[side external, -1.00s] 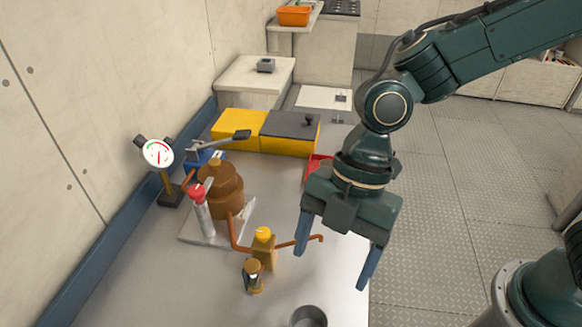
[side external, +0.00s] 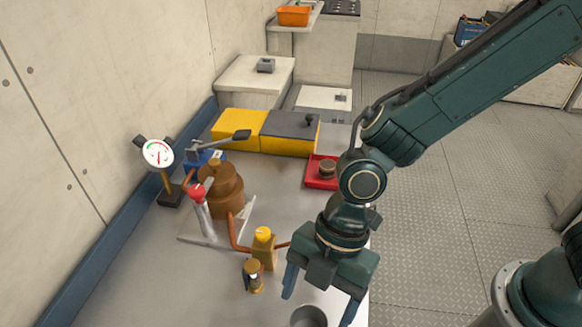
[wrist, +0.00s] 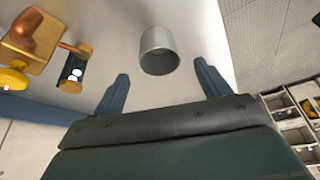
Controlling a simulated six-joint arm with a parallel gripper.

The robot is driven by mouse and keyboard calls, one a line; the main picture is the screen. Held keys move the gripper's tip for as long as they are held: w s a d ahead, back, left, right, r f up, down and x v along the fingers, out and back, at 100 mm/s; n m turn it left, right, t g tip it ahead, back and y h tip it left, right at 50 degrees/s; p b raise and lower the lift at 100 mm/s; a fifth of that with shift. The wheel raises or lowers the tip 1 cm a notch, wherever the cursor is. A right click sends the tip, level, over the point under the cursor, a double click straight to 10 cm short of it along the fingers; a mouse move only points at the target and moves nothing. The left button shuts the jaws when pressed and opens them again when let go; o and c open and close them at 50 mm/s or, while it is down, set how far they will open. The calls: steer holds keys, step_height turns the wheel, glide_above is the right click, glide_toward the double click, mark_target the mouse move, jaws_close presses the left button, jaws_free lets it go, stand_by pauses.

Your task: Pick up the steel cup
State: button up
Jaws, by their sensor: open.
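The steel cup (side external: 309,317) stands on the bench near the bottom edge of the side view, where its lower part is cut off by the frame. In the wrist view the grey cup (wrist: 159,52) shows whole, a little beyond the fingertips and roughly centred between them. My gripper (side external: 318,304) is open and empty, with its fingers pointing down close to the cup. In the wrist view the two blue fingers (wrist: 163,76) are spread to either side, with the cup not between their pads.
A brass valve with a yellow cap (side external: 263,250) and a small brass-and-glass fitting (side external: 254,277) stand close left of my gripper. A brown stepped pump body (side external: 222,192), a gauge (side external: 158,153) and a red tray (side external: 314,182) are farther back. The bench front left is clear.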

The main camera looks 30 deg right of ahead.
mark_target(309, 324)
steer(key=shift+f, duration=0.15)
steer(key=shift+x, duration=2.5)
steer(key=shift+c, duration=0.5)
steer(key=c, duration=1)
